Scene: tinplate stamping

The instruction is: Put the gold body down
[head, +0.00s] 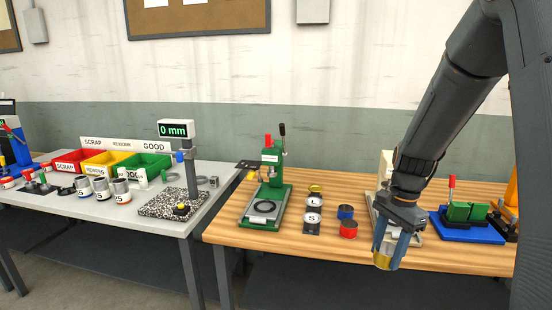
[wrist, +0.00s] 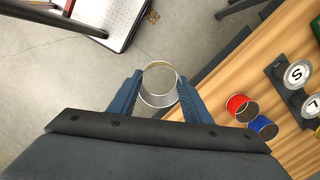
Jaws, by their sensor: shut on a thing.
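The gold body (wrist: 159,72) is a short open-ended ring, held between the two blue fingers of my gripper (wrist: 158,92) in the wrist view. The floor shows through it. In the head view the gold body (head: 382,260) hangs at the tips of my gripper (head: 396,248), in front of the wooden table's (head: 290,246) near edge in the picture. In the wrist view it is over the floor, beside the table edge. My gripper is shut on its sides.
A red body (head: 348,230) and a blue body (head: 345,212) stand on the wooden table, left of my gripper. Further left are a dark holder with white round pieces (head: 312,218) and a green press (head: 266,205). A blue-based green fixture (head: 470,225) stands at right.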

